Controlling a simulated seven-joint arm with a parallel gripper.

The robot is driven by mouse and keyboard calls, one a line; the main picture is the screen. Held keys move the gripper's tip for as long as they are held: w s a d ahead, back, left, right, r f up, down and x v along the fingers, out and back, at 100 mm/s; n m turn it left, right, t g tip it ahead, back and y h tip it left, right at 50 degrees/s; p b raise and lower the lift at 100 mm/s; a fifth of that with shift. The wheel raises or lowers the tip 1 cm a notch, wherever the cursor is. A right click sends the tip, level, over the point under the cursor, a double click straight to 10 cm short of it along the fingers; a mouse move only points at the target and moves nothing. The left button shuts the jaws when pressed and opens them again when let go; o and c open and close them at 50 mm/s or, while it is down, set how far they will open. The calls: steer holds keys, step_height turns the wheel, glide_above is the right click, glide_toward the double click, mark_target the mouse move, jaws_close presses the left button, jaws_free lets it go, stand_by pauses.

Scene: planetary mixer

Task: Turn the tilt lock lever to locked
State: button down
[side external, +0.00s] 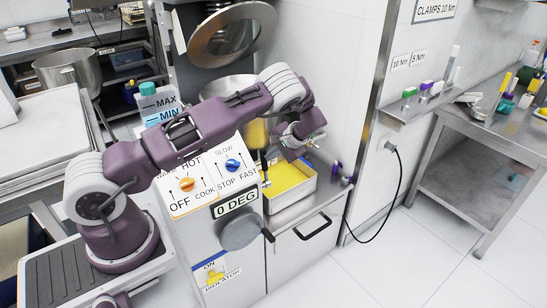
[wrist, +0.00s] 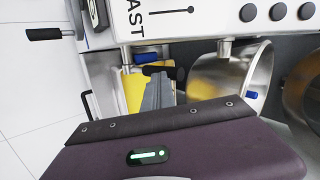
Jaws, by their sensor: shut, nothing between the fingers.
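In the wrist view my gripper (wrist: 158,88) is shut and empty, its narrow grey fingers pointing at the mixer's side. A black-ended lever (wrist: 167,72), which looks like the tilt lock lever, lies right at the fingertips; I cannot tell whether they touch. In the side external view my gripper (side external: 297,138) hangs to the right of the control panel, above the yellow-filled tray. The fingertips and lever are hard to make out there. The panel reads "0 DEG" (side external: 237,204), above a grey round handwheel (side external: 240,232). No lock marking is readable.
The control panel (side external: 205,178) with orange and blue knobs stands beside my arm. A steel bowl (wrist: 232,75) is right of the fingers in the wrist view. The handwheel's black handle (wrist: 44,34) sticks out at upper left. The floor (side external: 430,250) at right is clear.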

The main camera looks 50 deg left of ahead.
mark_target(262, 148)
steer(key=a+h, duration=0.4)
steer(key=a, duration=0.1)
steer(key=shift+a+f+h, duration=0.2)
steer(key=shift+a+h, duration=0.1)
steer(key=shift+a+f, duration=0.3)
steer(key=shift+a, duration=0.35)
steer(key=shift+a+f, duration=0.25)
steer(key=shift+a, duration=0.4)
steer(key=shift+s+a, duration=0.1)
steer(key=shift+a, duration=0.05)
